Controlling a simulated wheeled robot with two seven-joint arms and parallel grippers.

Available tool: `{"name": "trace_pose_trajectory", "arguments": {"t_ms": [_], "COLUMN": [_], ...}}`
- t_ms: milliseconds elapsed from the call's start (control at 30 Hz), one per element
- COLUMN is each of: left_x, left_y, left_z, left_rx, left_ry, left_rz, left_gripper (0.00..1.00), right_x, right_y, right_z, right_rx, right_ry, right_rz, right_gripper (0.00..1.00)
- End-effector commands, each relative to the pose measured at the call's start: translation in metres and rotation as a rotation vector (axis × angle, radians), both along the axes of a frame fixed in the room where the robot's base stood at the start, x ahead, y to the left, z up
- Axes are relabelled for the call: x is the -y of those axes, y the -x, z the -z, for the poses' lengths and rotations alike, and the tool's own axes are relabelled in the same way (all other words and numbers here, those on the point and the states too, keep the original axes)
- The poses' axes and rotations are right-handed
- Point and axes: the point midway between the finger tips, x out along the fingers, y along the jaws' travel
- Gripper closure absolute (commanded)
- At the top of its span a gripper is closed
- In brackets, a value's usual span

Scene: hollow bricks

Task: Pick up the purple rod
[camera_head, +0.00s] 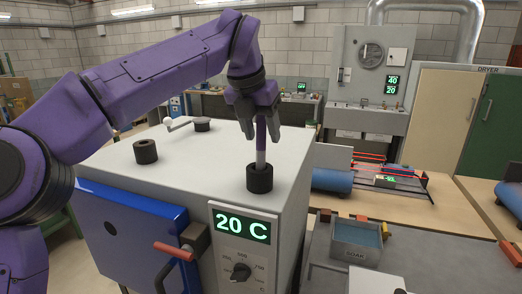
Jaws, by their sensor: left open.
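The purple rod (261,137) stands upright in a black cylindrical holder (259,180) on top of a pale cabinet (205,205). The rod's upper part is purple and its lower part is grey. My purple left gripper (258,120) points down over the rod, with its fingers beside the rod's top. It is open. The rod's upper end is hidden by the gripper, and I cannot tell whether the fingers touch it. My right gripper is not in view.
Another black holder (146,151) and a smaller dark round piece (202,124) are on the cabinet top, near a white lever (178,122). The cabinet has a blue door (130,240) and a green "20 C" display (241,224). A grey tank marked SOAK (356,253) is at right.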

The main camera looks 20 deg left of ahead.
Motion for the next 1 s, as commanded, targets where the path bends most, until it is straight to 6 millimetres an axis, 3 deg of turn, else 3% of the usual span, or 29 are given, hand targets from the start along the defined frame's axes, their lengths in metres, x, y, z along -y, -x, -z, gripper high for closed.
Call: {"name": "trace_pose_trajectory", "arguments": {"t_ms": [33, 200, 567, 1000], "left_x": [0.000, 0.000, 0.000, 0.000], "left_y": [0.000, 0.000, -0.001, 0.000], "left_z": [0.000, 0.000, -0.006, -0.082], "left_rx": [0.000, 0.000, 0.002, 0.002], "left_ry": [0.000, 0.000, -0.003, -0.001], "left_rz": [0.000, 0.000, 0.000, -0.002], "left_gripper": [0.47, 1.00, 1.00, 1.00], "right_x": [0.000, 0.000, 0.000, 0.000], "right_y": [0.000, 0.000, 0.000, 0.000], "right_z": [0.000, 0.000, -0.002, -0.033], "right_rx": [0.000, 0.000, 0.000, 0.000], "right_ry": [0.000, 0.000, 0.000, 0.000], "right_rz": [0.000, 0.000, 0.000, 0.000], "right_gripper": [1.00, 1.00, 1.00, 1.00]}}
